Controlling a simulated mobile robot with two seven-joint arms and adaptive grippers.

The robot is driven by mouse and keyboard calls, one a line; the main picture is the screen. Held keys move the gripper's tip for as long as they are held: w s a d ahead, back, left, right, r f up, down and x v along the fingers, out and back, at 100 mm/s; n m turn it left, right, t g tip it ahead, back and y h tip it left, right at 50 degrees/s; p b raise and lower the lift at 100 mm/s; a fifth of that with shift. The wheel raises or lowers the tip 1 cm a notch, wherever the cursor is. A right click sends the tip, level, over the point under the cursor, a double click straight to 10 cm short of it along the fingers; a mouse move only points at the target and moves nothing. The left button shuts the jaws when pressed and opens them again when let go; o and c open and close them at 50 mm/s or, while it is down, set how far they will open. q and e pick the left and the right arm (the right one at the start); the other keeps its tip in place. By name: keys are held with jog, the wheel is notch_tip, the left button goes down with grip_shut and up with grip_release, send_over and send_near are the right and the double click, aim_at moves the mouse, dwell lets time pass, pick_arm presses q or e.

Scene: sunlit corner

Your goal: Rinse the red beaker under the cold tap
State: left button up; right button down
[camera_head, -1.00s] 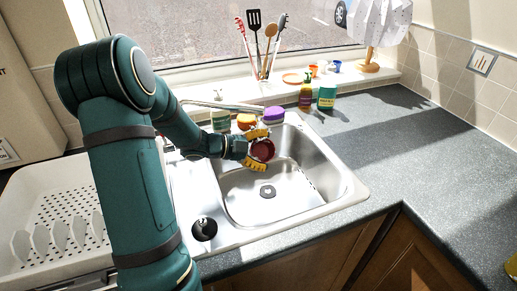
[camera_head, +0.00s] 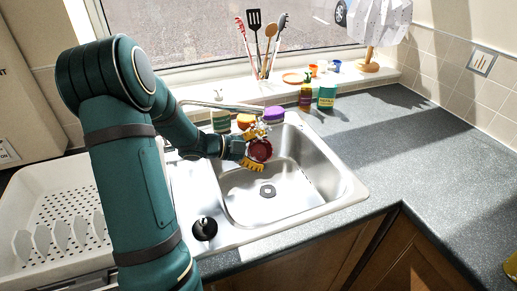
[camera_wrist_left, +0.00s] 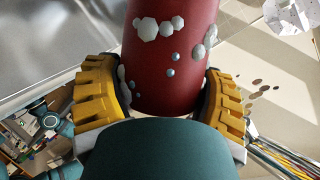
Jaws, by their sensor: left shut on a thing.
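My left gripper (camera_head: 256,150) is shut on the red beaker (camera_head: 262,151), with its yellow fingers on either side. It holds the beaker above the sink basin (camera_head: 300,160), clear of the floor of the basin. The thin metal tap spout (camera_head: 225,105) reaches over the basin, and its end appears just above the beaker. White specks show between spout and beaker. In the left wrist view the red beaker (camera_wrist_left: 170,60) sits between the fingers, with white blobs and grey drops on its wall. The inside of the beaker is too small to judge. My right gripper is not in view.
A white dish rack (camera_head: 60,205) stands left of the sink. Bottles and tubs, including a purple-lidded one (camera_head: 274,113) and a green tub (camera_head: 327,97), stand behind the basin. Utensils (camera_head: 263,45) stand on the sill. The counter (camera_head: 400,140) to the right is clear.

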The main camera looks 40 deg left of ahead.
pick_arm(q)
jog(key=shift+w+d, duration=0.1)
jog(key=shift+d, duration=0.05)
jog(key=shift+w+d, duration=0.2)
jog(key=shift+w, duration=0.05)
jog(key=shift+s+d, duration=0.35)
jog(key=shift+s, duration=0.15)
jog(key=shift+s+a, duration=0.15)
jog(key=shift+s+a, duration=0.2)
dwell(0.3)
jog(key=shift+w+d+p, duration=0.1)
jog(key=shift+d+p, duration=0.05)
jog(key=shift+p, duration=0.15)
jog(key=shift+w+d, duration=0.2)
jog(key=shift+w, duration=0.05)
